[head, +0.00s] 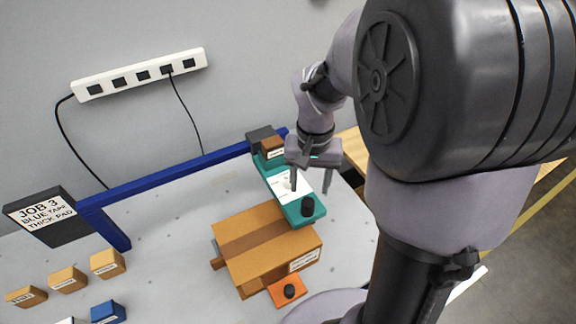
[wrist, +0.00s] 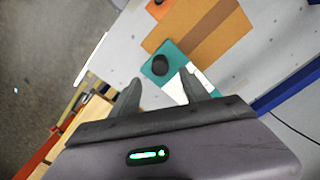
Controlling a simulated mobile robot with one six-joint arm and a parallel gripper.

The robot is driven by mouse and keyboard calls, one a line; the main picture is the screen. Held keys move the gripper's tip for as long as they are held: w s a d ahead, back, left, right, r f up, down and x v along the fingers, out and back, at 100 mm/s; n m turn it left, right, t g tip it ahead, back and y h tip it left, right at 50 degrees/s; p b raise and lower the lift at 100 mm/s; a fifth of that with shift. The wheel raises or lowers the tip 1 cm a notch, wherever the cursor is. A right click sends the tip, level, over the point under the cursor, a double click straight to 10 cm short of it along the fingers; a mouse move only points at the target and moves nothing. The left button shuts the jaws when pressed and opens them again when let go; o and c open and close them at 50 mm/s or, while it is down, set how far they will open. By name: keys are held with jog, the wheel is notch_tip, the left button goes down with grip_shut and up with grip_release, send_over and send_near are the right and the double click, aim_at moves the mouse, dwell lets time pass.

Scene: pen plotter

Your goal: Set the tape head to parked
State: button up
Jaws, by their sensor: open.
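A teal unit (head: 293,219) with a white plate (head: 276,187) and a black knob (head: 308,206) at its near end lies beside a taped cardboard box. I cannot tell for sure that this unit is the tape head. In the wrist view the knob (wrist: 160,66) stands just ahead of my fingertips, and the white plate (wrist: 175,89) shows between the fingers. My gripper (head: 311,183) is open and empty above the teal unit. It points down, with its fingers apart from the knob. My gripper also shows in the wrist view (wrist: 161,80).
The cardboard box (head: 240,262) stands left of the teal unit, with an orange block and black knob (head: 290,291) in front. A blue rail (head: 165,175) crosses behind. A sign (head: 45,216) reads "JOB 3 BLUE TAPE THICK PAD". Small boxes (head: 68,279) stand at the left.

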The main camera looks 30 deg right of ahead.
aim_at(308, 202)
notch_tip(308, 202, down, 8)
jog(key=shift+f+b, duration=0.15)
jog(key=shift+b, duration=0.95)
jog(key=shift+c, duration=0.4)
grip_shut()
